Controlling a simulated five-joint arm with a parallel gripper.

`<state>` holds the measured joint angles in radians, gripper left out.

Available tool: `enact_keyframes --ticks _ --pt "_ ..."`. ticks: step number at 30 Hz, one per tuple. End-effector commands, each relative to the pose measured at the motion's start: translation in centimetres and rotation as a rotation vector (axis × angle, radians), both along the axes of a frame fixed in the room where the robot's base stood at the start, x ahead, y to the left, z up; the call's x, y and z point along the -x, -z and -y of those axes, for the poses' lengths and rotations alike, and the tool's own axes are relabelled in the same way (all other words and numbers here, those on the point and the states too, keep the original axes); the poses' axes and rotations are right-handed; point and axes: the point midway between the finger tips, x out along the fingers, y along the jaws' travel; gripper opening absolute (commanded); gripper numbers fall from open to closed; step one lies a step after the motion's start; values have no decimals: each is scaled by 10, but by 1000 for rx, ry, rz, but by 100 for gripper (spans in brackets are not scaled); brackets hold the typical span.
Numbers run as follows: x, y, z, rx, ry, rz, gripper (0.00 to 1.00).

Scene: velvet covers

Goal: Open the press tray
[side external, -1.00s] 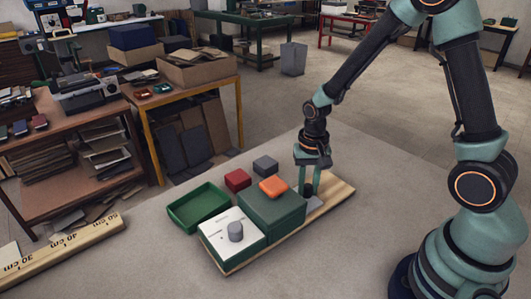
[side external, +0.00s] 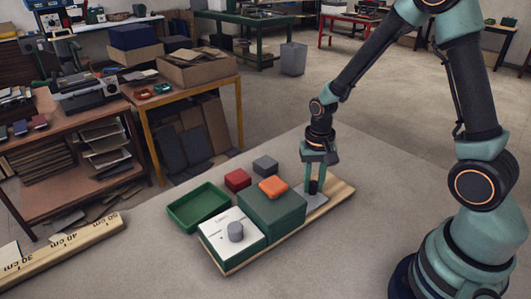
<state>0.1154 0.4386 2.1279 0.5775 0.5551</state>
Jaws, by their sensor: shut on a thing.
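The press stands on a wooden board (side external: 340,193). A flat grey tray (side external: 316,200) sticks out from the right side of the green body, over the board. My gripper (side external: 314,186) points down above the tray, shut on its dark upright handle (side external: 314,188). The fingers partly hide the handle. The tray's inner end is hidden by the green body.
An orange block (side external: 273,186) lies on top of the green body. A red block (side external: 238,180), a grey block (side external: 265,165) and an open green bin (side external: 198,207) sit behind and left. A wooden ruler (side external: 65,246) lies at far left. The table right of the board is clear.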

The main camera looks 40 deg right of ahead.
Motion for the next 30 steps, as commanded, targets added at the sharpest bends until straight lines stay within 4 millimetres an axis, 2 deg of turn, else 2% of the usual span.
enact_keyframes --ticks 1,6,10,14,23,24,25,26,30 --pt "0 -1 14 0 10 4 0" --pt "3 -1 54 1 9 7 0" --pt "4 -1 76 1 7 7 0" --pt "5 -1 85 1 3 7 0" --pt "5 -1 85 2 1 7 0" --pt "5 -1 85 2 1 7 44" --pt "5 -1 85 2 1 7 56" --pt "5 -1 85 1 1 7 59" --pt "6 -1 85 1 1 4 59"
